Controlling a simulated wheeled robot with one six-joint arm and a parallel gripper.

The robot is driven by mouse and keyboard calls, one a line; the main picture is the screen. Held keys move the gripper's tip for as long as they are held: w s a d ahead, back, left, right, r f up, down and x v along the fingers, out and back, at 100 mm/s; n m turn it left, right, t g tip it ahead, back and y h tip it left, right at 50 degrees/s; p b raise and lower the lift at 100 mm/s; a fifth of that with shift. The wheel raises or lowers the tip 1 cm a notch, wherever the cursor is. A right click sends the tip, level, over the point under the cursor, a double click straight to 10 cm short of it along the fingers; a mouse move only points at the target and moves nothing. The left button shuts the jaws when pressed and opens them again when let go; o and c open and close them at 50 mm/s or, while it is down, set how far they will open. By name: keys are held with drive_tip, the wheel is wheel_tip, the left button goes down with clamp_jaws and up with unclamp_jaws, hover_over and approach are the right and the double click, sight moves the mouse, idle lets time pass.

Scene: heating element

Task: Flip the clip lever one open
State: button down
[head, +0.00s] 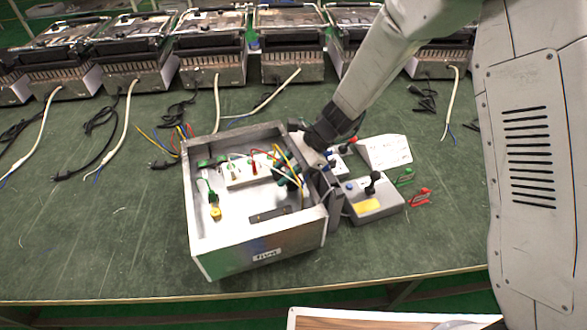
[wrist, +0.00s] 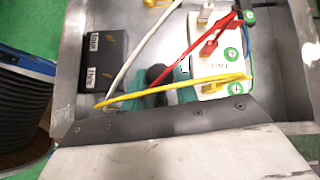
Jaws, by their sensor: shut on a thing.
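A white clip block (head: 245,172) with upright levers sits inside the open grey metal box. My gripper (head: 284,174) reaches into the box from the right, at the block's right end. In the wrist view its dark and teal fingertips (wrist: 170,80) are beside the block's near end, partly behind the yellow wire. The gripper appears shut on the clip lever at that end. The exact contact is hidden by the wire and the dark plate.
Green screw terminals (wrist: 231,53) and a black labelled module (wrist: 103,58) are inside. A grey switch unit (head: 372,205) stands to the right. Several metal units line the back. The table's left front is clear.

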idle(0.3)
drive_tip(key=c, duration=1.1)
unclamp_jaws()
drive_tip(key=shift+s+a, duration=0.1)
drive_tip(key=shift+v, duration=3.95)
